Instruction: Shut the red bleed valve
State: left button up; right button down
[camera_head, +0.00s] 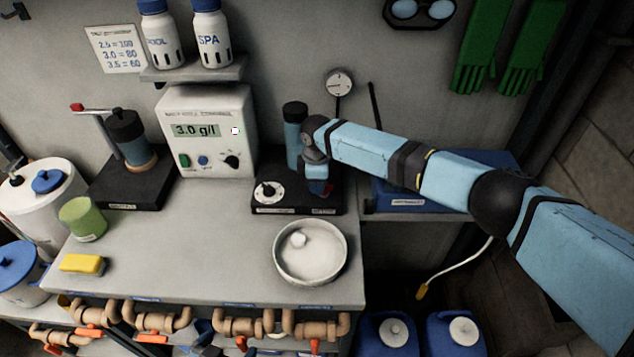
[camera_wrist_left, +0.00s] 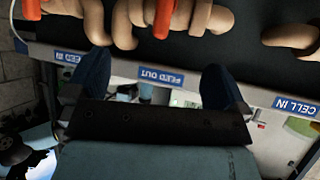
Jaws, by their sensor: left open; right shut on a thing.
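The red bleed valve (camera_head: 329,188) shows as a small red piece at the right end of a black base on the counter. My right gripper (camera_head: 319,187) comes down over it from the right and is shut on it, hiding most of it; I cannot tell how far it is turned. My left gripper (camera_head: 199,334) is low at the counter's front edge, among the pipes. In the left wrist view my left gripper (camera_wrist_left: 155,85) has its blue fingers apart with nothing between them.
A white bowl (camera_head: 310,252) sits in front. Brown pipes with orange handles (camera_head: 158,316) run below the counter edge. The counter's middle (camera_head: 190,240) is clear.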

jog(key=shift+m, duration=0.3)
jog(key=m+p, duration=0.2)
jog(key=m, duration=0.1)
jog(key=shift+w+m, duration=0.25)
jog(key=shift+m, duration=0.05)
jog(key=m, duration=0.1)
jog(key=m+p, duration=0.1)
jog(key=m, duration=0.1)
jog(key=m+p, duration=0.1)
jog(key=shift+w+d+r+m, duration=0.1)
jog(key=shift+w+d+m, duration=0.1)
jog(key=shift+w+m, duration=0.1)
jog(key=m, duration=0.1)
jog(key=m+p, duration=0.1)
jog(key=shift+w+d+m, duration=0.15)
jog(key=shift+m, duration=0.25)
jog(key=shift+w+d+m+p, duration=0.15)
jog(key=shift+m+p, duration=0.35)
jog(key=shift+m, duration=0.4)
jog(key=shift+d+m+p, duration=0.2)
jog(key=shift+m+p, duration=0.25)
jog(key=shift+m, duration=0.65)
jog(key=shift+d+m+p, duration=0.15)
jog(key=shift+m+p, duration=0.25)
jog(key=shift+m, duration=0.7)
jog(key=shift+w, duration=0.1)
jog(key=c, duration=1.1)
grip_release()
